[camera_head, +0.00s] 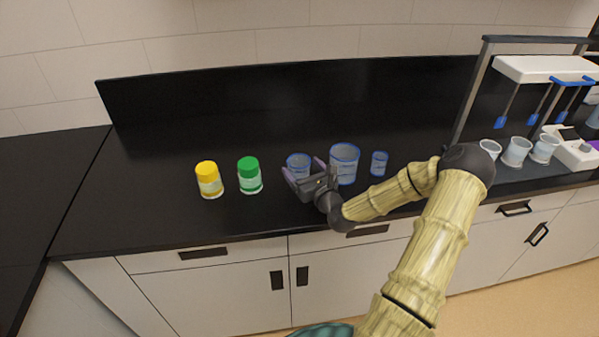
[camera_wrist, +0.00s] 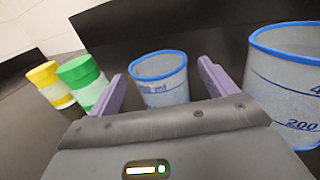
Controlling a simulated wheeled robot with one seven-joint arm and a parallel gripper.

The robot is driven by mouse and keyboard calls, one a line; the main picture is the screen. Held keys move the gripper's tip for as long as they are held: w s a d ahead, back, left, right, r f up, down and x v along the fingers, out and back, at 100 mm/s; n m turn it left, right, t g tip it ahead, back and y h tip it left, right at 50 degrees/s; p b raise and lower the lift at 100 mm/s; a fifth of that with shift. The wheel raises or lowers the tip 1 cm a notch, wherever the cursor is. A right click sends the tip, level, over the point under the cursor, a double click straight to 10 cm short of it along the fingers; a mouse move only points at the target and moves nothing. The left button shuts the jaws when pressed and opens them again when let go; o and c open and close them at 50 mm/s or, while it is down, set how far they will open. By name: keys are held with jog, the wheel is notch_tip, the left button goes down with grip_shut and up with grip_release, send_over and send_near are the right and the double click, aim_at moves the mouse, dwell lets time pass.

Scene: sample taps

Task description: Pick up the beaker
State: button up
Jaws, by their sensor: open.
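Three clear beakers with blue rims stand on the black counter. The medium beaker (camera_head: 298,161) is directly in front of my gripper (camera_head: 303,170), which partly hides it in the head view. In the wrist view this medium beaker (camera_wrist: 161,80) shows ahead, between the two purple fingers of my gripper (camera_wrist: 160,88). The fingers are spread and empty. I cannot tell whether they reach around its sides. The large beaker (camera_head: 344,162) stands just right of the gripper; it also shows at the right of the wrist view (camera_wrist: 290,85). The small beaker (camera_head: 379,164) is farther right.
A green-capped jar (camera_head: 249,176) and a yellow-capped jar (camera_head: 209,181) stand left of the gripper. At the right are a rack (camera_head: 545,69) with blue hanging tools, several white cups (camera_head: 516,152) and a white device (camera_head: 573,150). The counter behind the beakers is clear.

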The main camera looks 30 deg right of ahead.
jog(key=shift+w, duration=1.15)
jog(key=c, duration=1)
jog(key=shift+r, duration=0.1)
jog(key=shift+c, duration=0.2)
notch_tip(320, 180, up, 10)
